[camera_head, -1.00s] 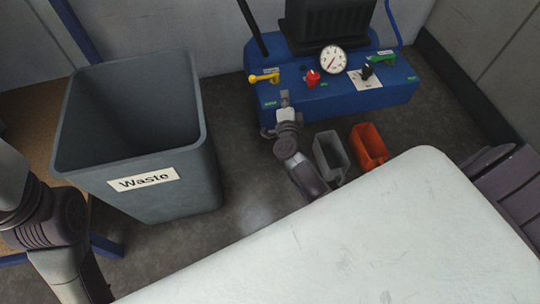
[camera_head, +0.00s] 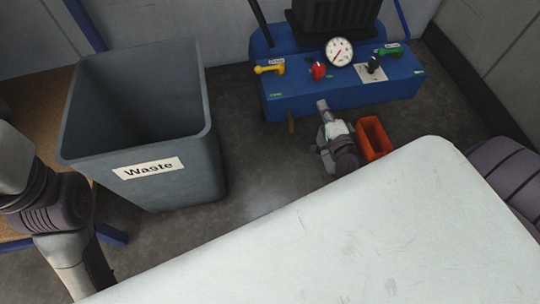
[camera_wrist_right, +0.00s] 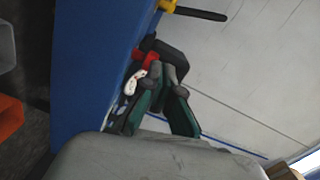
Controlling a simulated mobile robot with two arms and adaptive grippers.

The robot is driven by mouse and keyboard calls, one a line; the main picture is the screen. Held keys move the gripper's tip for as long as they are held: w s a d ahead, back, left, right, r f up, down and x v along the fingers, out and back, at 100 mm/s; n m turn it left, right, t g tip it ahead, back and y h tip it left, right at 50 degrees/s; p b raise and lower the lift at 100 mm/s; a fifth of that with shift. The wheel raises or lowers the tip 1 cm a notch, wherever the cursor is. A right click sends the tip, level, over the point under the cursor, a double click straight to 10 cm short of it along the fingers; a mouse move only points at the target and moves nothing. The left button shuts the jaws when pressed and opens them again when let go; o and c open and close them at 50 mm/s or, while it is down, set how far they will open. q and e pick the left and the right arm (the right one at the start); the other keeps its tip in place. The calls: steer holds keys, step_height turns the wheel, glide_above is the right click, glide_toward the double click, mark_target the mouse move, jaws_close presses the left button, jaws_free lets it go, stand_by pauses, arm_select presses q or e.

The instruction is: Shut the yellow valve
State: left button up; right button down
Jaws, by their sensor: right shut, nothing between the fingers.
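The yellow valve (camera_head: 270,68) is on the left end of the top of the blue machine (camera_head: 340,98). Its handle points left in the head view, lying roughly along the machine's length. In the wrist view, part of the yellow valve (camera_wrist_right: 168,5) shows at the top edge. My right gripper (camera_head: 322,104) is in front of the machine, below and to the right of the yellow valve and apart from it. In the wrist view my right gripper (camera_wrist_right: 164,74) has its fingertips together, with nothing held. My left arm shows at the left edge; its gripper is out of view.
A red valve (camera_head: 318,70), a gauge (camera_head: 339,51), a black valve (camera_head: 374,64) and a green valve (camera_head: 390,50) share the machine's top. A grey waste bin (camera_head: 150,130) stands left. An orange bin (camera_head: 374,138) is beside my right arm.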

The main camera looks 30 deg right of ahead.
steer(key=s+a+n+g+y, duration=0.4)
steer(key=a+n, duration=0.4)
steer(key=a, duration=0.3)
steer(key=s+a+f+n+g+y, duration=0.1)
steer(key=s+a+n+g+y, duration=0.3)
steer(key=a+n, duration=0.4)
steer(key=shift+s+a+f, duration=0.25)
steer(key=shift+s+a, duration=0.4)
steer(key=shift+a, duration=0.85)
steer(key=shift+r, duration=0.1)
